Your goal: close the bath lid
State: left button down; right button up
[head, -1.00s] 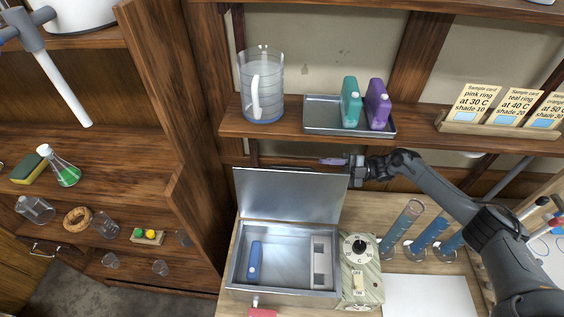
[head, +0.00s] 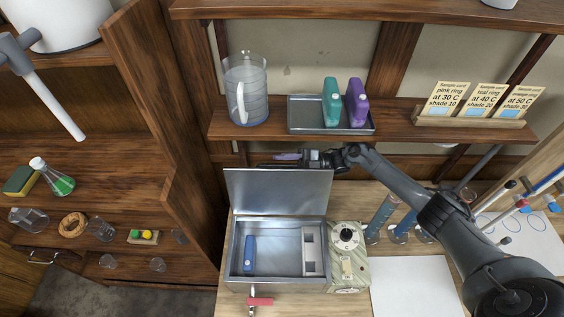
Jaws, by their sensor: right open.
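The bath lid (head: 278,192) is a flat grey metal panel standing up, open, at the back edge of the metal bath (head: 280,249). Inside the bath are a blue object (head: 249,254) at the left and a grey slotted holder (head: 311,250) at the right. My right gripper (head: 290,158) is behind the lid's top edge, below the shelf, with its arm reaching in from the right. It is open; its fingers are partly hidden, and I cannot tell whether it touches the lid. My left gripper is not in view.
A control box with a dial (head: 346,240) stands right of the bath. Tubes of blue liquid (head: 384,212) stand farther right, near my arm. A shelf (head: 400,122) above holds a jug (head: 246,90) and a tray (head: 300,117) with two bottles. A red-handled tap (head: 260,301) projects at the front.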

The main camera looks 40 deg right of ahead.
jog(key=shift+a, duration=0.15)
grip_shut()
jog(key=shift+a+r, duration=0.1)
dwell(0.3)
